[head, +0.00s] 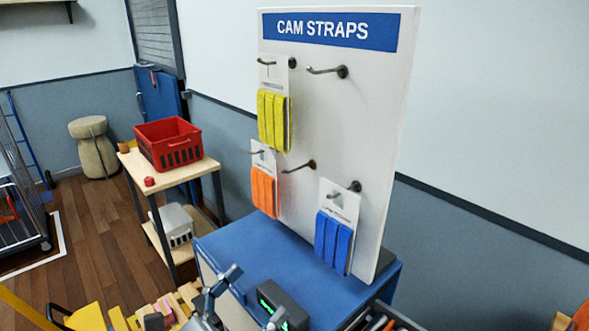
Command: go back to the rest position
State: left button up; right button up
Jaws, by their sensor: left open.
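My left gripper (247,300) shows at the bottom edge of the head view, its fingers apart and nothing between them. It is in front of the blue cabinet top (245,245), below the strap board (392,120). The board is headed CAM STRAPS. Yellow straps (273,120) hang at upper left, orange straps (263,190) at lower left and blue straps (333,240) at lower right, each on a hook. The upper right hook (328,71) and the middle hook (299,167) are bare. My right gripper is not in view.
A red crate (168,143) sits on a wooden side table (197,172) at left. A wire cart (20,205) stands far left. Open wooden floor (95,240) lies between.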

pick_arm(q)
jog(key=w+a+f+n+t+y, duration=0.2)
jog(key=a+n+y, duration=0.35)
jog(key=n, duration=0.35)
jog(key=w+a+f+n+t+y, duration=0.1)
jog(key=w+a+n+t+y, duration=0.1)
jog(key=a+n+y, duration=0.35)
jog(key=s+a+f+n+g+y, duration=0.2)
jog(key=f+n+g+y, duration=0.15)
jog(key=f+n, duration=0.35)
jog(key=s+a+f+n+g+y, duration=0.2)
jog(key=a+f+n+g, duration=0.15)
jog(key=f+n, duration=0.45)
jog(key=s+d+f+n+g+h, duration=0.1)
jog(key=s+d+f+n+g, duration=0.1)
jog(key=s+f+n+g, duration=0.5)
jog(key=s+d+f+n+g+h, duration=0.1)
jog(key=s+d+f+n+g, duration=0.25)
jog(key=s, duration=0.55)
notch_tip(320, 180, down, 26)
jog(key=s+a+n, duration=0.1)
jog(key=s+a, duration=0.1)
jog(key=s+a+f+g, duration=0.2)
jog(key=s+f, duration=1.3)
jog(key=s, duration=0.1)
jog(key=shift+s+a+f, duration=0.25)
jog(key=shift+s+f, duration=0.05)
